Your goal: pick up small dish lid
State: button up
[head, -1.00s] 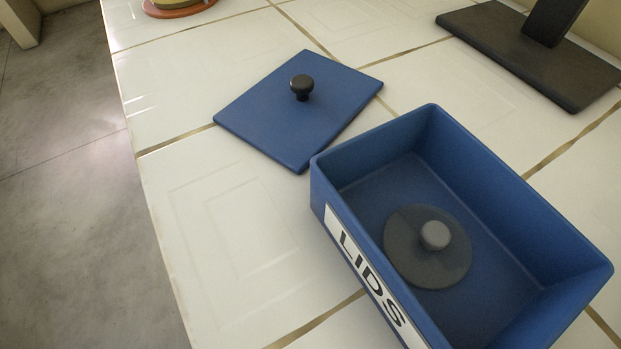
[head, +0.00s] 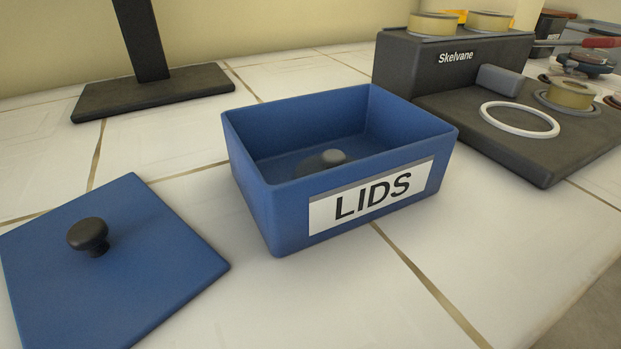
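The small dish lid (head: 322,161) is a grey disc with a round knob. It lies inside the blue box (head: 271,225) marked LIDS, and the near wall hides most of it. The box is open at the top. Its blue square cover (head: 145,222) with a black knob (head: 88,235) lies flat on the tiled top to the left of the box. My gripper is not in view.
A dark device (head: 452,68) marked Skelvane stands at the right, with a white ring (head: 519,119) and yellowish round dishes (head: 571,93) on it. A black stand (head: 152,88) is at the back left. The tiles in front of the box are clear.

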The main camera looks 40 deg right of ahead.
aim_at(314, 164)
jog(key=z, duration=1.65)
jog(key=k+j, duration=0.3)
jog(key=u, duration=0.4)
jog(key=k+j+u, duration=0.1)
jog(key=u, duration=0.75)
jog(key=j+u, duration=0.15)
jog(key=u, duration=0.3)
jog(key=k+j, duration=0.05)
